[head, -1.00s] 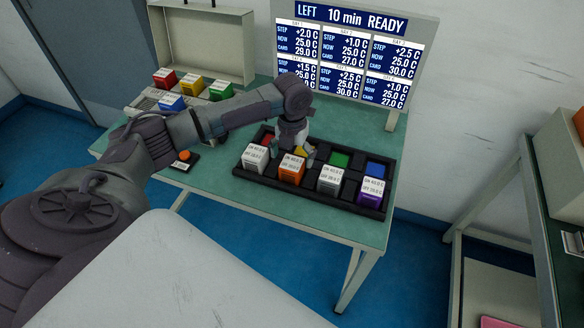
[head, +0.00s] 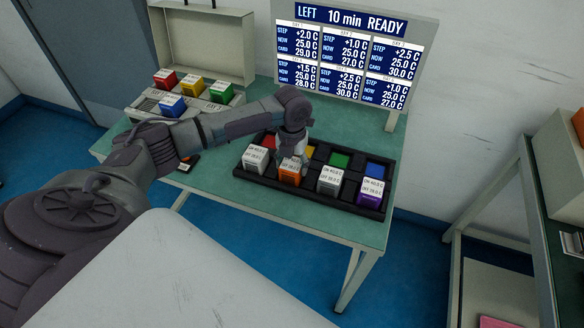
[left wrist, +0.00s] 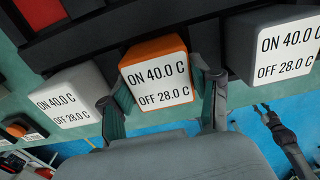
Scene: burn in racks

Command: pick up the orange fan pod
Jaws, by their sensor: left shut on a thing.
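A dark jointed piece (left wrist: 283,137) at the right may be my right gripper.
A purple pod (head: 370,191) stands at the tray's right end. Red, yellow, green and blue squares mark the back row. An open case (head: 205,45) with several coloured pods is at the back left. A display board (head: 352,50) stands behind the tray.

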